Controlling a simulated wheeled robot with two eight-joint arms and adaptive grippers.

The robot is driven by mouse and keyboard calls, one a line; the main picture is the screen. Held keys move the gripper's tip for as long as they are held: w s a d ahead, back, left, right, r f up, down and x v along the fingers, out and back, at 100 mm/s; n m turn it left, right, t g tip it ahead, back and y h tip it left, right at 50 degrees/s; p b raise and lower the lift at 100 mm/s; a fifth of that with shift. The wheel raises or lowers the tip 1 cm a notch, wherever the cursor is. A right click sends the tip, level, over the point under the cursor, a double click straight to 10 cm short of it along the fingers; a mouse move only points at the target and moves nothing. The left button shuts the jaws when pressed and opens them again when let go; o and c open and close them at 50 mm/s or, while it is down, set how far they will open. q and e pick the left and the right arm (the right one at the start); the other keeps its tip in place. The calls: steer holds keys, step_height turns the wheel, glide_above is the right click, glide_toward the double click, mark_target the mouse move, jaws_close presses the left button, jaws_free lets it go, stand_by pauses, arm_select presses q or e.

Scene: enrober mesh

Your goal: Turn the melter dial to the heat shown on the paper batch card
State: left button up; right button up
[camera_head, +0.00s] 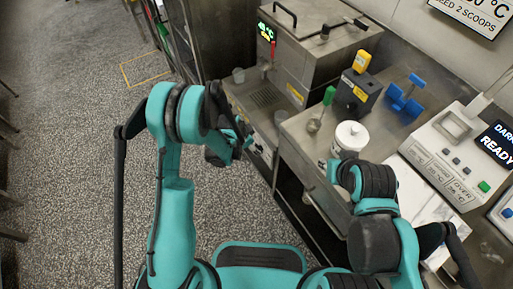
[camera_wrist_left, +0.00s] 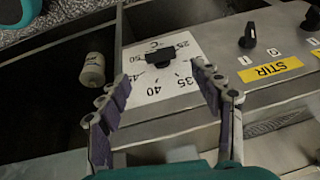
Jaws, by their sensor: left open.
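The melter dial (camera_wrist_left: 158,58) is a black knob on a white plate (camera_wrist_left: 150,90) marked °C with numbers including 25, 35, 40, 45 and 50. I cannot tell which number its pointer meets. My left gripper (camera_wrist_left: 162,84) is open, its fingers apart on the near side of the dial and not closed on it. In the head view my left gripper (camera_head: 232,146) is at the melter's front and hides the dial. A white sheet (camera_head: 408,184), possibly the batch card, lies partly under my right arm; its writing is unreadable. My right gripper is hidden.
The steel melter (camera_head: 315,60) has a green °C display (camera_head: 265,31). A wall sign (camera_head: 470,14) mentions °C and 2 scoops. A white lidded pot (camera_head: 350,137), green-handled scoop (camera_head: 328,97) and button panel (camera_head: 455,155) occupy the counter. Small black knobs (camera_wrist_left: 249,36) sit by the STIR label (camera_wrist_left: 270,69).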

arm_select(q)
steer(key=b+x, duration=0.2)
steer(key=x, duration=0.5)
steer(key=shift+w+d+f+b, duration=0.1)
steer(key=shift+w+f+b, duration=0.05)
steer(key=shift+b, duration=0.25)
steer(key=c, duration=1.2)
